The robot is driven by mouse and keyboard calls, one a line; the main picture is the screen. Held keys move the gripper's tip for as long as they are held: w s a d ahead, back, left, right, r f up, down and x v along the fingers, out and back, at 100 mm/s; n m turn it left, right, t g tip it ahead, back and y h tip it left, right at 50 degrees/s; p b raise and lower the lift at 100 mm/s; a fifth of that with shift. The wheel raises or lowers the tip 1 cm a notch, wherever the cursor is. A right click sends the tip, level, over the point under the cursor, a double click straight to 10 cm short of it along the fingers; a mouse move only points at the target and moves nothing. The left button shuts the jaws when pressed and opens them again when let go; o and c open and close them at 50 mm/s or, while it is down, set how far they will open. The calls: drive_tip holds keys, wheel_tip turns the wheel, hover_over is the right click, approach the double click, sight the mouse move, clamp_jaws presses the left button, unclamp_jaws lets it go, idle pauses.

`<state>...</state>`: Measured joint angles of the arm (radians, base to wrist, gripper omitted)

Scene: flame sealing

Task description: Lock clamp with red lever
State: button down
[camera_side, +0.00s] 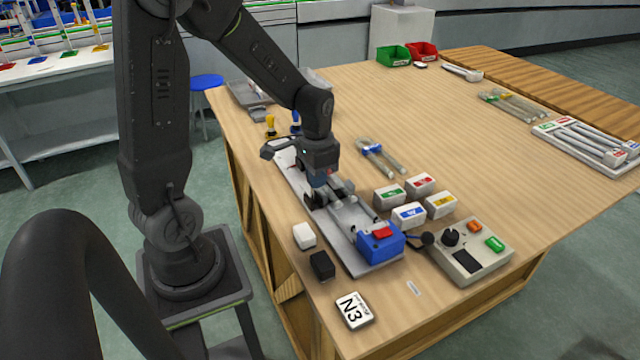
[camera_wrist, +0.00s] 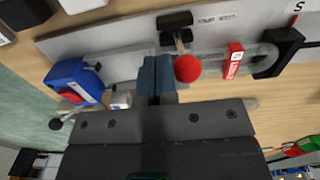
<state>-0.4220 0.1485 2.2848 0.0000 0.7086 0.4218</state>
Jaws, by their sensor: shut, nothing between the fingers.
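The clamp (camera_wrist: 174,24) is a black block on the grey metal plate (camera_wrist: 125,40). Its lever ends in a red ball (camera_wrist: 187,68); a short arm joins the ball to the clamp. My gripper (camera_wrist: 156,62) is shut and empty, with its blue-grey fingers just left of the red ball in the wrist view. I cannot tell whether they touch it. In the side view my gripper (camera_side: 322,186) is low over the plate (camera_side: 352,262), and the arm hides the lever there.
A blue box with a red top (camera_side: 380,240) stands at the plate's near end. A clear tube with a red label (camera_wrist: 233,60) lies along the plate. Several labelled blocks (camera_side: 408,215) and a control box (camera_side: 470,250) stand to the right.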

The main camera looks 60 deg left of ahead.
drive_tip(key=shift+a, duration=0.1)
drive_tip(key=shift+a+f, duration=0.1)
drive_tip(key=shift+a, duration=0.35)
drive_tip(key=shift+d, duration=0.65)
wheel_tip(320, 180, up, 8)
idle(0.7)
drive_tip(key=s+d+r+t, duration=0.2)
drive_tip(key=s+d+r, duration=0.2)
drive_tip(key=d, duration=0.2)
drive_tip(key=s+d+r+t, duration=0.3)
drive_tip(key=s+d, duration=0.2)
drive_tip(key=d, duration=0.1)
drive_tip(key=shift+s+d+r+t, duration=0.25)
drive_tip(key=shift+d+r+t, duration=0.05)
drive_tip(key=shift+d+r, duration=0.1)
